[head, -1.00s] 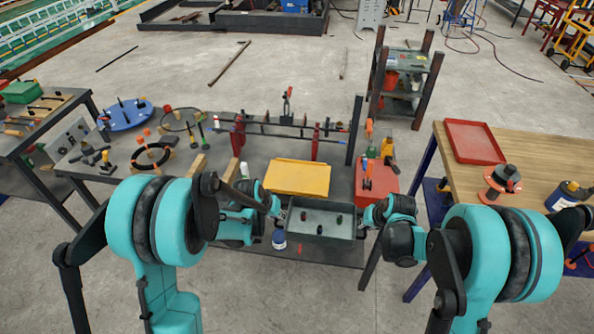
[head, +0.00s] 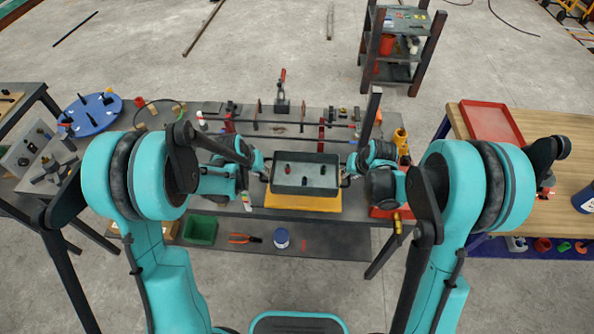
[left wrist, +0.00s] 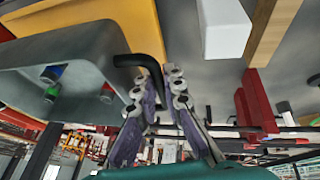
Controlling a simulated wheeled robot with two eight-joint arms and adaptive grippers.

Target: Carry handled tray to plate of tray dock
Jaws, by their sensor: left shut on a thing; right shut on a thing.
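The handled tray (head: 305,191) is a grey open box with a few small dark, red and green items inside. It hangs level between my two grippers. My left gripper (head: 266,173) is shut on its left handle; the left wrist view shows the black handle (left wrist: 140,60) between the fingers (left wrist: 158,88). My right gripper (head: 346,174) is at the right handle, shut on it, its fingertips partly hidden. The yellow plate of the tray dock (head: 303,203) lies below the tray, which covers its back part. The left wrist view shows the plate (left wrist: 133,25) apart from the tray.
Red clamps and rods (head: 281,122) stand on the bench behind the tray. A green bin (head: 200,230), pliers (head: 244,239) and a blue jar (head: 281,238) sit on the lower shelf. A wooden table stands at right.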

